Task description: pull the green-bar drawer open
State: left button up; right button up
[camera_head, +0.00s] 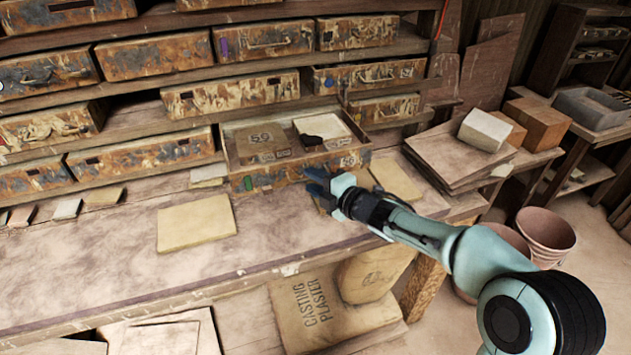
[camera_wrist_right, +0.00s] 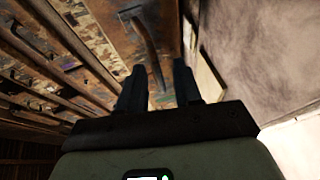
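The green-bar drawer (camera_head: 299,174) is a rust-stained box low in the wooden rack, with a small green bar (camera_head: 248,183) at the left of its front. It juts out over the bench, and its inside shows from above. My right gripper (camera_head: 318,187) is at the right half of its front. In the right wrist view the two dark fingers (camera_wrist_right: 159,85) stand apart, pointing at the drawer front. A dark bar handle (camera_wrist_right: 149,48) runs down between their tips; I cannot tell whether they touch it. My left gripper is not in view.
The drawer holds a brown block marked 59 (camera_head: 261,142) and a pale tray (camera_head: 322,130) with a dark piece. A tan slab (camera_head: 196,222) lies on the bench left of the drawer, another (camera_head: 396,180) lies right of my gripper. The bench front between is clear.

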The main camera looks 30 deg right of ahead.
jog(key=v, duration=1.3)
jog(key=shift+s, duration=0.2)
jog(key=shift+d, duration=0.15)
